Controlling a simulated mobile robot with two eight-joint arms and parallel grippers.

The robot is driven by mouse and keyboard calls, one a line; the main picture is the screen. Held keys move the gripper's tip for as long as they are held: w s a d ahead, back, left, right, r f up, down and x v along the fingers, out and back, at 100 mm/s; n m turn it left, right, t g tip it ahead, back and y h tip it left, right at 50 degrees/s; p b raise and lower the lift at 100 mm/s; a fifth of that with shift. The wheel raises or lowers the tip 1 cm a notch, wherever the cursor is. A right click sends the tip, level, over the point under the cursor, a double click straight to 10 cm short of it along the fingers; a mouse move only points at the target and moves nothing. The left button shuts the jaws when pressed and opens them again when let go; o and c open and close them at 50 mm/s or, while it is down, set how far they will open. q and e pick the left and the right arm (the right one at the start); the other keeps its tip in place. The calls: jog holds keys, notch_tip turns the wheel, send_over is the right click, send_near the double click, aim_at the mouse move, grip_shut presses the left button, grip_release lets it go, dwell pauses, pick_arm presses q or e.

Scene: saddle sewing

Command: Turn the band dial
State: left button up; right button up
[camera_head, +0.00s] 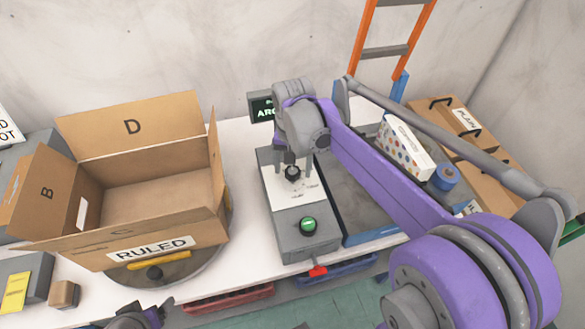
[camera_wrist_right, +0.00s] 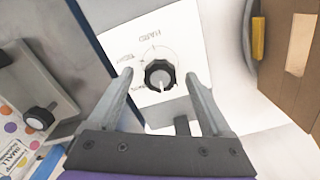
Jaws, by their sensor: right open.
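The band dial (camera_wrist_right: 158,77) is a black ribbed knob with a white pointer line on a white panel with printed labels. In the head view the dial (camera_head: 292,173) sits on the white face of a grey box (camera_head: 295,235). My right gripper (camera_wrist_right: 157,78) is open, one finger on each side of the dial in the wrist view. Whether the fingers touch it, I cannot tell. In the head view my right arm comes across from the right and its wrist hides the top of the panel. My left gripper (camera_head: 138,318) shows partly at the bottom edge; its jaws are unclear.
A green button (camera_head: 308,225) and a red lever (camera_head: 318,271) are on the grey box. An open carton marked RULED (camera_head: 150,245) stands on a turntable at left. A dark screen (camera_head: 261,107) is behind. A dotted box (camera_head: 405,145) and blue roll (camera_head: 445,177) are at right.

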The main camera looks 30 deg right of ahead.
jog(key=shift+w+f, duration=0.1)
jog(key=shift+f, duration=0.3)
grip_shut()
jog(key=shift+n, duration=1.1)
grip_release()
jog(key=shift+r, duration=0.1)
